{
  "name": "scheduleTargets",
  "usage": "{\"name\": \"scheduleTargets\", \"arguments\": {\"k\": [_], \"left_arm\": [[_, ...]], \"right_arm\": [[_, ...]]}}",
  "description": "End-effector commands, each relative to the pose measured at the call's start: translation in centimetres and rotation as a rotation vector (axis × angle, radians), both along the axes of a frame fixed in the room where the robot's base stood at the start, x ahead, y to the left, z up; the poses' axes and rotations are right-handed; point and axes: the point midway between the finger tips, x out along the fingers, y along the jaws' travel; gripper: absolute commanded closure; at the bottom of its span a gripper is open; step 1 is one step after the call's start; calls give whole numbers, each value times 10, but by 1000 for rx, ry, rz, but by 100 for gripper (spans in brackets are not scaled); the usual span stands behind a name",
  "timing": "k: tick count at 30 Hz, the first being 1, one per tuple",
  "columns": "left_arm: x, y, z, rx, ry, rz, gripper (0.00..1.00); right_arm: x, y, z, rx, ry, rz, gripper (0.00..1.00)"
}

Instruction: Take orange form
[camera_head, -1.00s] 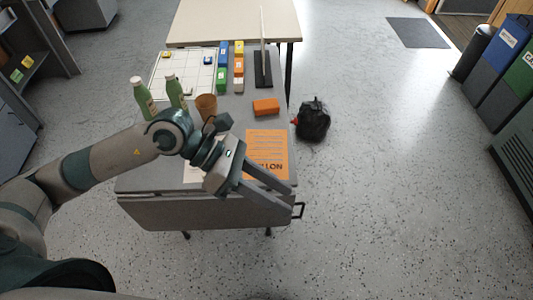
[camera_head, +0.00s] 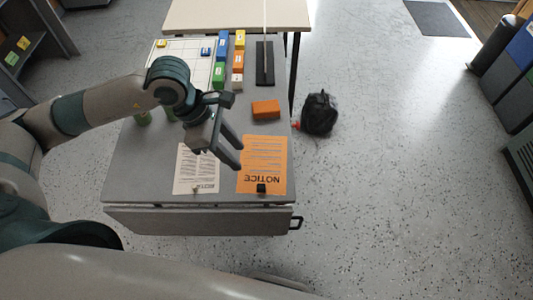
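The orange form (camera_head: 264,157) is a sheet headed "NOTICE", upside down to me, lying flat on the right side of the grey table near its front edge. A small black object (camera_head: 261,188) rests on its lower edge. My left gripper (camera_head: 240,157) is open and empty. Its two fingers point down and right; in the picture their tips are over the sheet's left edge. I cannot tell the height of the tips above the table. My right gripper is not in view.
A white printed sheet (camera_head: 196,170) lies left of the orange form, with a small pale object on it. An orange block (camera_head: 265,109) sits behind the form. Coloured boxes (camera_head: 219,74) and a black stand (camera_head: 264,72) are further back. A black bag (camera_head: 319,113) is on the floor right.

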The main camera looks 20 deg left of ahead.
Motion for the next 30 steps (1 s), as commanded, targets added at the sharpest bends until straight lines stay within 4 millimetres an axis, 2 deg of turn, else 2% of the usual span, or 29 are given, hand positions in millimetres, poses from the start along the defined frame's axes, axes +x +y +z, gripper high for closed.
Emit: {"name": "scheduleTargets", "arguments": {"k": [17, 23, 30], "left_arm": [[1, 0, -4, 6, -1, 1, 64], [1, -9, -23, 6, 2, 1, 64], [4, -25, -62, 7, 3, 1, 64]], "right_arm": [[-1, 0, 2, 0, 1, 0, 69], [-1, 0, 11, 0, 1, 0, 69], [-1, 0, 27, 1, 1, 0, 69]]}}
